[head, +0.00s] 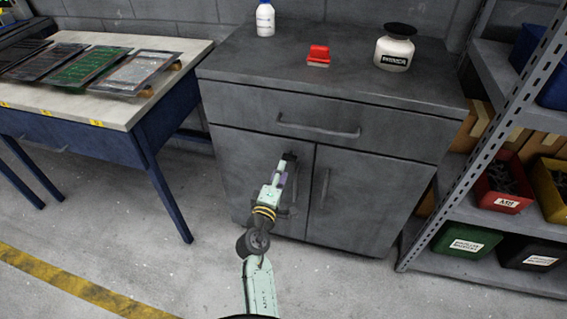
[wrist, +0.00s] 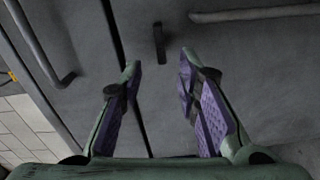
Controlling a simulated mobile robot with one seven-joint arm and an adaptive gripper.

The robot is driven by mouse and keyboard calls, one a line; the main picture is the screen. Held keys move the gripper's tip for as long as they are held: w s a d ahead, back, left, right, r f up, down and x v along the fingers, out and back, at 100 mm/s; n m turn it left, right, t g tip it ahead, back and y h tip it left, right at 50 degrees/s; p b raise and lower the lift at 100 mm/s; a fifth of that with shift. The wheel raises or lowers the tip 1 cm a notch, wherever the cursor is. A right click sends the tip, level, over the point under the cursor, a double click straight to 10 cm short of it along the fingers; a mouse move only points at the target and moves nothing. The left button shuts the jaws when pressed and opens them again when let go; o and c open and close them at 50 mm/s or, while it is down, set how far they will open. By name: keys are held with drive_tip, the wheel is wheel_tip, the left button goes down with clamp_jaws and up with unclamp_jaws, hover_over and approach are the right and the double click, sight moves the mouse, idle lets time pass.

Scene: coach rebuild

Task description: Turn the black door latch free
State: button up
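The black door latch (wrist: 158,42) is a small dark bar on the grey cabinet front, close to the seam between the doors in the wrist view. In the head view a small dark piece (head: 290,156) at the top of the door seam appears to be the latch, partly hidden by my gripper. My gripper (wrist: 158,68) is open, with purple-padded fingers spread wide and nothing between them. The latch shows just beyond the fingertips, roughly in line with the gap. In the head view my gripper (head: 280,170) is in front of the left door; contact cannot be told.
The grey cabinet (head: 235,85) has a drawer handle (head: 318,130) above and a right door handle (head: 325,188). A white bottle, red brush and cream jar stand on top. A workbench (head: 130,105) is left, a bin shelf (head: 480,215) right. The floor between is clear.

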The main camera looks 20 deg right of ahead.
sight(287, 160)
drive_tip(key=v, duration=0.6)
drive_tip(key=shift+s, duration=0.2)
drive_tip(key=shift+a, duration=0.15)
drive_tip(key=w+d+m+g+h+b, duration=0.1)
drive_tip(key=w+d, duration=0.1)
drive_tip(key=w, duration=0.1)
drive_tip(key=w+d+m+g+h+b, duration=0.1)
drive_tip(key=w+d+g+h, duration=0.1)
drive_tip(key=w, duration=0.1)
drive_tip(key=w+d+m+g+h+b, duration=0.1)
drive_tip(key=w+d+g+h, duration=0.1)
drive_tip(key=w, duration=0.1)
drive_tip(key=shift+w+d+f, duration=0.1)
drive_tip(key=shift+w+d, duration=0.05)
drive_tip(key=shift+d, duration=0.2)
drive_tip(key=shift+c, duration=0.2)
clamp_jaws()
idle(0.4)
